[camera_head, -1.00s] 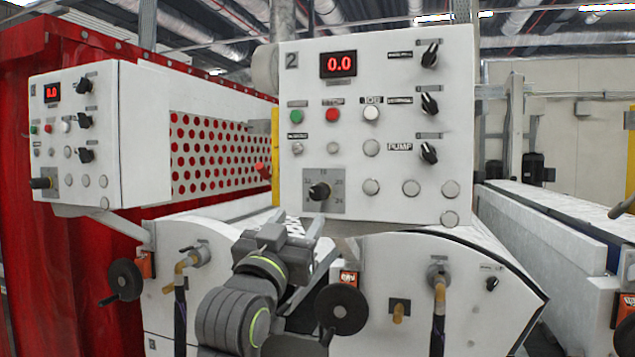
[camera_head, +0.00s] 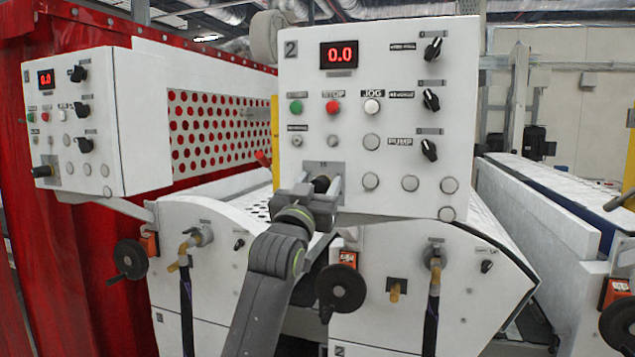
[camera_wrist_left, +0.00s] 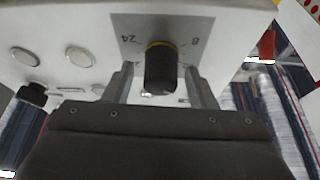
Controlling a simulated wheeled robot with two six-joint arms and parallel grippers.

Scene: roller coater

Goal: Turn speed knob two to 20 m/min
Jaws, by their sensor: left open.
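Control panel two (camera_head: 370,120) is a white box marked "2", with a red display (camera_head: 339,55) reading 0.0. Its black speed knob (camera_head: 321,184) sits on a grey scale plate at the lower left of the panel. In the left wrist view the knob (camera_wrist_left: 160,68) stands between the two fingers, with the scale marks 24 and 8 beside it. My left gripper (camera_head: 322,190) is open around the knob, with a gap on each side. In the wrist view the fingertips (camera_wrist_left: 157,84) reach close to the plate. My right gripper is not in view.
A similar panel (camera_head: 85,125) with its own display and knobs stands at the left. Below panel two are a black handwheel (camera_head: 341,289) and a yellow-handled valve (camera_head: 434,262). A white conveyor (camera_head: 540,205) runs at the right.

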